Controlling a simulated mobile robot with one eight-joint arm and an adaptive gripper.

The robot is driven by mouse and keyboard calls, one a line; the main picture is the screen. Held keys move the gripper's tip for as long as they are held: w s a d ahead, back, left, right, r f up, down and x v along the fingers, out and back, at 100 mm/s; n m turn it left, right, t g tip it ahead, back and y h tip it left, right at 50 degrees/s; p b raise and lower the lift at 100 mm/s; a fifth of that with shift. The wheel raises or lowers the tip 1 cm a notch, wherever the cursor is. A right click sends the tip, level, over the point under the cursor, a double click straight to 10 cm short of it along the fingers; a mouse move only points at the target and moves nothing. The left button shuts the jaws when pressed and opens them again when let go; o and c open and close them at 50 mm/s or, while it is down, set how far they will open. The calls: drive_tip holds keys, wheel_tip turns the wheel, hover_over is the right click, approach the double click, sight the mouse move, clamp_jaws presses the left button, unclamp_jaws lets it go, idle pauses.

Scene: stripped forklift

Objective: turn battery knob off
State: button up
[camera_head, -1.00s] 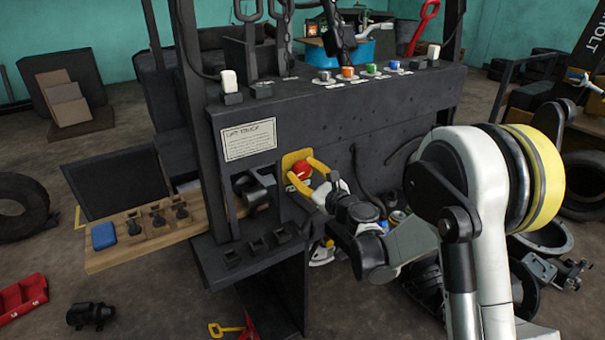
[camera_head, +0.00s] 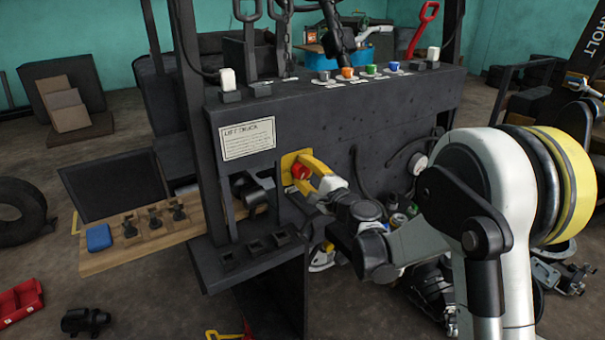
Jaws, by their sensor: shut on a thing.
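The battery knob is a red knob (camera_head: 299,172) on a yellow plate (camera_head: 287,162) on the front face of the dark forklift body (camera_head: 330,135). My gripper (camera_head: 306,175) has yellow fingers and reaches it from the right. The fingers are shut on the knob, one above it and one below it. Part of the knob is hidden behind the fingers. The knob's exact turn angle is too small to read.
A white label plate (camera_head: 247,138) sits left of the knob. A dark cylindrical part (camera_head: 253,192) juts out below it. Coloured knobs (camera_head: 370,70) line the top panel. A wooden board (camera_head: 140,236) with black parts and a blue block lies at left. Cables hang right of my gripper.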

drive_tip(key=shift+r+n+b, duration=0.1)
drive_tip(key=shift+n+b, duration=0.2)
drive_tip(key=shift+n, duration=1.9)
drive_tip(key=o, duration=1.2)
drive_tip(key=shift+w, duration=0.1)
drive_tip(key=v, duration=1.2)
